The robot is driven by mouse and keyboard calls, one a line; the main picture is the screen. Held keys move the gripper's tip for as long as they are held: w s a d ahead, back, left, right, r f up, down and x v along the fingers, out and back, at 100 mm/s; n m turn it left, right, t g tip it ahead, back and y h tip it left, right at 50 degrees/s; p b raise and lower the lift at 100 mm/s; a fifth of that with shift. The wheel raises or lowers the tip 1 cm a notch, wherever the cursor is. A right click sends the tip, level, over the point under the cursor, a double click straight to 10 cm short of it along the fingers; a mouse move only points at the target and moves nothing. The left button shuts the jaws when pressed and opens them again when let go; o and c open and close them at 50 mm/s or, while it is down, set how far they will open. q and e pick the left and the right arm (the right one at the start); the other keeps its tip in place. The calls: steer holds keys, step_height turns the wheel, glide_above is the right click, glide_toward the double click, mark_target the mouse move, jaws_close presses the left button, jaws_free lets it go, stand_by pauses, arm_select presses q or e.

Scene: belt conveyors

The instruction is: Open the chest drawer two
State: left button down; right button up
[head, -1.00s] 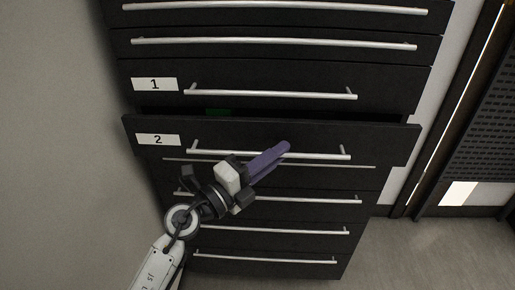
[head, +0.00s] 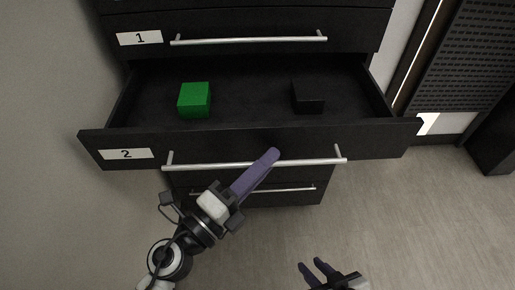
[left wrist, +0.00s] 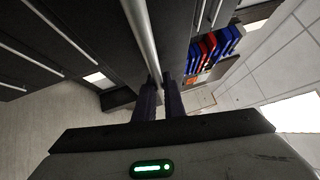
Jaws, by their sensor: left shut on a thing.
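Drawer two (head: 240,146) of the dark chest is pulled well out, with a white label "2" at the left of its front. Its long silver handle (head: 310,162) runs across the front. My left gripper (head: 273,155) is shut on this handle near its middle. In the left wrist view the two purple fingers (left wrist: 159,95) close around the silver handle bar (left wrist: 142,40). My right gripper (head: 312,268) is low in the head view, its two purple fingers apart, empty and away from the chest.
Inside the drawer lie a green block (head: 194,99) at the left and a black block (head: 308,97) at the right. Drawer one (head: 250,35) above is shut. A grey wall (head: 45,120) stands close on the left. The floor (head: 430,220) at the right is clear.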

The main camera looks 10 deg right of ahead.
arm_select(q)
steer(key=shift+s, duration=0.3)
arm_select(e)
steer(key=shift+s, duration=0.2)
arm_select(q)
steer(key=c, duration=1.8)
jaws_free()
steer(key=shift+c, duration=0.2)
steer(key=shift+a, duration=0.1)
